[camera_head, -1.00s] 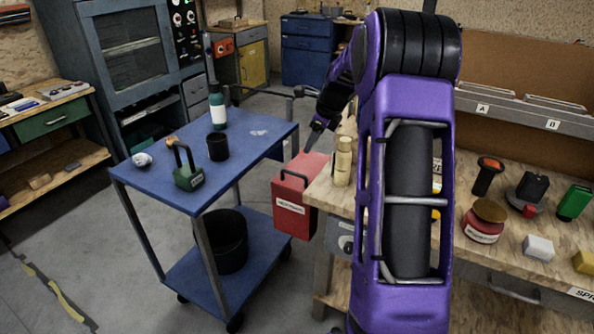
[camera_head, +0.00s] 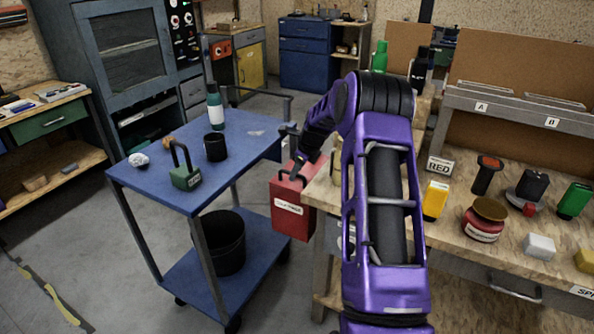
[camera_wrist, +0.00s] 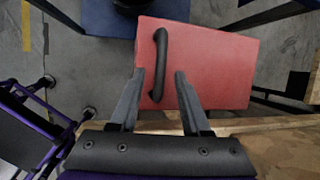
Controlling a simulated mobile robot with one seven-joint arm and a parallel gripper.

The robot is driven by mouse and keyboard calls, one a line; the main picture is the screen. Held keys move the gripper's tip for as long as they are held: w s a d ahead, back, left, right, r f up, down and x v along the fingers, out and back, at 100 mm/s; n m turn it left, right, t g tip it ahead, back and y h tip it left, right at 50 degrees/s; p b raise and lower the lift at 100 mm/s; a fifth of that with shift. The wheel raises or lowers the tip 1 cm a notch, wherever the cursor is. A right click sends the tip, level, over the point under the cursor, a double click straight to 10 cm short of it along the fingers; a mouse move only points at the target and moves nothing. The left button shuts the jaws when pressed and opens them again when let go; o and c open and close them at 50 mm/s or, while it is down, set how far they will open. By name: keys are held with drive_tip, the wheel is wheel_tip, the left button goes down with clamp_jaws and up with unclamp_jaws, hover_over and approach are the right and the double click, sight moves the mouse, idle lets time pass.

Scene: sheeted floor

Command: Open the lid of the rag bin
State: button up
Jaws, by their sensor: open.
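The red rag bin (camera_head: 291,208) stands between the blue cart and the wooden workbench, with a pale label on its front. Its lid (camera_wrist: 208,62) looks shut, and fills the middle of the wrist view. A dark bar handle (camera_wrist: 160,62) runs along one side of the lid. My gripper (camera_wrist: 158,75) is open over the lid, its two fingers apart on either side of the handle's near end. I cannot tell whether the fingers touch the handle or lid. In the head view my gripper (camera_head: 297,172) is small and partly hidden at the bin's top.
The blue cart (camera_head: 150,183) stands left of the bin, with a bottle (camera_head: 215,110), a black cup (camera_head: 215,147) and a green padlock-shaped object (camera_head: 185,172) on it. The workbench (camera_head: 455,255) at right lies close beside the bin and my arm.

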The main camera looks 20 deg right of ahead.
drive_tip(key=shift+c, duration=0.3)
clamp_jaws()
idle(1.1)
